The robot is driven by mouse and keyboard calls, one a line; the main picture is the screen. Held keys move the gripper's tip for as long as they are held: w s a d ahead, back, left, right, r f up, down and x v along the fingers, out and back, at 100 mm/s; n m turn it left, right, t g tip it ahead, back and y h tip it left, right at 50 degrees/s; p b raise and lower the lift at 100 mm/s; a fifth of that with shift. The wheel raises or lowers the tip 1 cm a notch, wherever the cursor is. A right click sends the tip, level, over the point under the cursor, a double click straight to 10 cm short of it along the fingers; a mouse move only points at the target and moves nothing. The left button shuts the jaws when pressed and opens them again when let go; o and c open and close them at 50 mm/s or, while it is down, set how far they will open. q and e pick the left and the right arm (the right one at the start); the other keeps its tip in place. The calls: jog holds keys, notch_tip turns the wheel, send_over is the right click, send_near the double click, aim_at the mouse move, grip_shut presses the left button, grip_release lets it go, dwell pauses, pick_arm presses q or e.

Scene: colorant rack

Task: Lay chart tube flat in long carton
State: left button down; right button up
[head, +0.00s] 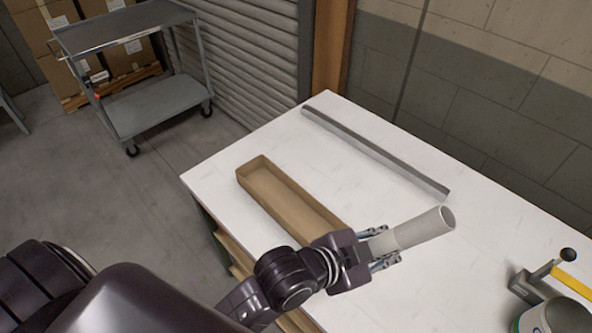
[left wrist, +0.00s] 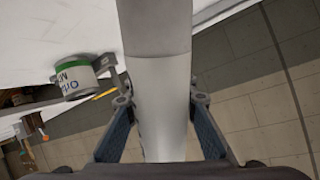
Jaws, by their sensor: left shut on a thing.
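The chart tube (head: 417,229) is a pale grey cylinder with an open end that faces right in the head view. My left gripper (head: 383,248) is shut on it near its left part and holds it tilted above the white table. In the left wrist view the tube (left wrist: 160,90) runs up between the two fingers of my left gripper (left wrist: 160,112). The long carton (head: 262,190) is an open, narrow brown box lying on the table, left of the tube. Its near right end is hidden behind my left gripper. My right gripper is not in view.
A long grey metal bar (head: 375,152) lies along the back of the white table (head: 225,165). A tool with a yellow handle (head: 570,281) and a green-and-white can (head: 556,316) stand at the right. A grey cart (head: 160,105) stands on the floor beyond.

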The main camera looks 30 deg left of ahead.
pick_arm(q)
notch_tip(320, 180, down, 2)
jog(key=d+m+g+p, duration=0.2)
jog(key=d+m+g, duration=0.1)
jog(key=m, duration=0.2)
jog(key=m+y+p, duration=0.5)
jog(key=m+p, duration=0.1)
jog(key=p, duration=0.1)
send_over(302, 198)
jog(key=s, duration=0.2)
notch_tip(302, 198, down, 6)
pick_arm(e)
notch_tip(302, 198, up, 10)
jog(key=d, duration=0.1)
pick_arm(q)
jog(key=shift+g, duration=0.4)
jog(key=f+b, duration=0.2)
jog(key=a+f+b, duration=0.1)
jog(key=f+b, duration=0.2)
jog(key=shift+f+b, duration=0.75)
jog(key=shift+f, duration=0.8)
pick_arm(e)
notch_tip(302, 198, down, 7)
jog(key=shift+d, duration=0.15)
